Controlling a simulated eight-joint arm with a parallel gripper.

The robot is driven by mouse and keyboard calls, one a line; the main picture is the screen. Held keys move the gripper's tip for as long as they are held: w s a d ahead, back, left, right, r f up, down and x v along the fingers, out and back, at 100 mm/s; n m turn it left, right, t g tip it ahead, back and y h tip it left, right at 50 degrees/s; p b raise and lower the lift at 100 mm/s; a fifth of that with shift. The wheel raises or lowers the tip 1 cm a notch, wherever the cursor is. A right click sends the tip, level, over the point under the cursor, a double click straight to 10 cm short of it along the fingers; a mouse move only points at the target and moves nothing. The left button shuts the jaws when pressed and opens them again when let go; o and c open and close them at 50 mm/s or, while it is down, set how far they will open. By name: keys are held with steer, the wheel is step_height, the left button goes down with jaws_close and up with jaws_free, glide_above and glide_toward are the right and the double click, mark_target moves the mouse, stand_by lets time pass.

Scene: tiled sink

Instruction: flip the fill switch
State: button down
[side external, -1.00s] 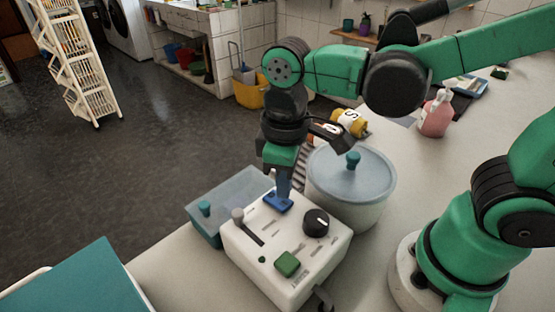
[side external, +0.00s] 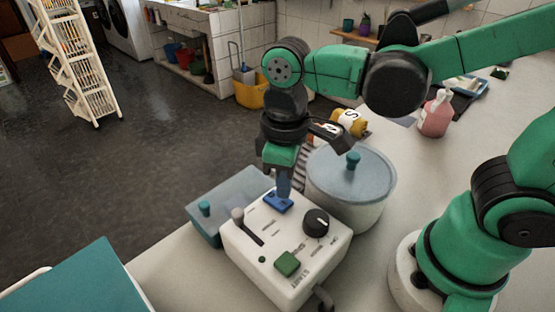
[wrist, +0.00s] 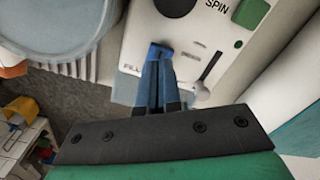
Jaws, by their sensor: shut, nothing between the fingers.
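The blue fill switch (side external: 279,203) is a small rocker at the far edge of the white control box (side external: 300,275). In the wrist view the blue switch (wrist: 160,50) shows beside the printed word FILL. My gripper (side external: 284,193) points down with its fingers shut and empty. Its blue fingertips are right at the switch and cover part of it. In the wrist view the fingertips of my gripper (wrist: 160,72) meet the lower end of the switch. I cannot tell for sure whether they press on it or which way it is tilted.
The box also carries a grey-knobbed lever (side external: 238,214), a black dial (side external: 316,222) and a green button (side external: 287,263). A lidded round pot (side external: 350,205) stands close on the right. A teal lidded container (side external: 205,225) is close on the left.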

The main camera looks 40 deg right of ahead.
mark_target(284, 203)
steer(key=shift+f, duration=1.15)
stand_by(0.4)
steer(key=shift+r, duration=3.5)
steer(key=w+d+m+t, duration=0.1)
steer(key=d+m+t, duration=0.1)
steer(key=d, duration=0.1)
steer(key=w+d+f+m+t, duration=0.1)
steer(key=d+m+t, duration=0.1)
steer(key=d, duration=0.1)
steer(key=w+d+m+t, duration=0.1)
steer(key=d+m+t, duration=0.1)
steer(key=d+t, duration=0.1)
steer(key=shift+d+f, duration=0.25)
steer(key=shift+f, duration=0.1)
